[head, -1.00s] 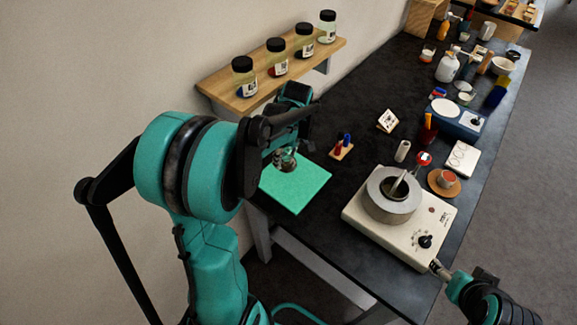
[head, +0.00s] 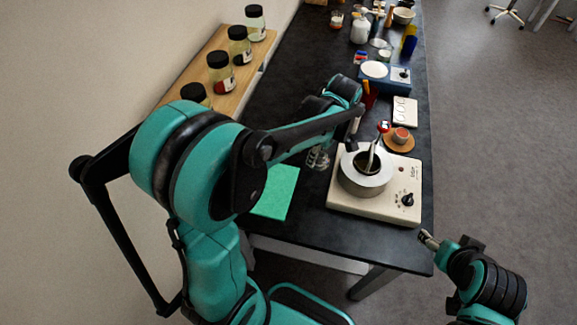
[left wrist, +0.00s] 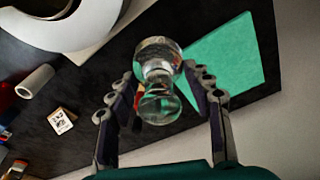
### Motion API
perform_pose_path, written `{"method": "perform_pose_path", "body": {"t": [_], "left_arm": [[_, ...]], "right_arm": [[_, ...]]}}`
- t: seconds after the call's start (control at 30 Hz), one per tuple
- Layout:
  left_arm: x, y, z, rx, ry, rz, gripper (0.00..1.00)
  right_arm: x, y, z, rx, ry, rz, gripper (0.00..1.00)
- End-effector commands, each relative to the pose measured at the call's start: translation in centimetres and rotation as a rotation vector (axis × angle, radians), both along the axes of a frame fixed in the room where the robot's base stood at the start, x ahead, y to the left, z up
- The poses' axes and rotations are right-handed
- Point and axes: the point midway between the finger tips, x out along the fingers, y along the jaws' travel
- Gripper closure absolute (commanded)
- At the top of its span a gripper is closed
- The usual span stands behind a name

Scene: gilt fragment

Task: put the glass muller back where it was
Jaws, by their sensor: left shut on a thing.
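The clear glass muller (left wrist: 158,72) is between the two fingers of my left gripper (left wrist: 160,92), which is shut on it. It also shows small in the head view (head: 317,158), below the left wrist and left of the hotplate. The green mat (head: 275,192) lies on the black bench to the left of the muller. In the left wrist view the mat (left wrist: 230,55) is to the right of the muller, and the muller is over black bench top. My right gripper (head: 428,240) is off the bench's front right corner, with nothing visible in it; its jaw opening is too small to judge.
A white hotplate (head: 385,200) with a grey pot (head: 364,180) stands close right of the muller. A small card stand (left wrist: 61,120) and a white cylinder (left wrist: 35,81) are on the bench near the left gripper. A wooden shelf with jars (head: 190,75) is on the wall.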

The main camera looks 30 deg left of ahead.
Motion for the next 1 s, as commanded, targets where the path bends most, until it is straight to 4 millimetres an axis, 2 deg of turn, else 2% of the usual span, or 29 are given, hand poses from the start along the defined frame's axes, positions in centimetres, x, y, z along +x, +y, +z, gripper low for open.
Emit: {"method": "perform_pose_path", "body": {"t": [0.2, 0.4, 0.5, 0.67, 0.9, 1.0], "left_arm": [[-1.3, 5.2, -3.5, 0.000, -0.001, 0.009, 0.81], [-2.4, 8.9, -5.7, 0.000, -0.001, 0.006, 0.81], [-2.6, 9.8, -6.2, 0.000, 0.000, 0.003, 0.81], [-2.7, 10.1, -7.0, 0.000, 0.000, 0.001, 0.81], [-2.6, 10.1, -10.4, 0.000, 0.000, 0.001, 0.81], [-2.7, 10.1, -10.4, 0.000, 0.000, 0.001, 0.81]], "right_arm": [[0.0, 0.0, -1.7, 0.000, 0.000, 0.000, 0.30], [0.0, 0.0, -2.7, 0.000, 0.000, 0.000, 0.30], [0.0, 0.0, -2.9, 0.000, 0.000, 0.000, 0.30], [0.0, 0.0, -3.2, 0.000, 0.000, 0.000, 0.30], [0.0, 0.0, -4.7, 0.000, 0.000, 0.000, 0.30], [0.0, 0.0, -4.6, 0.000, 0.000, 0.000, 0.30]]}}
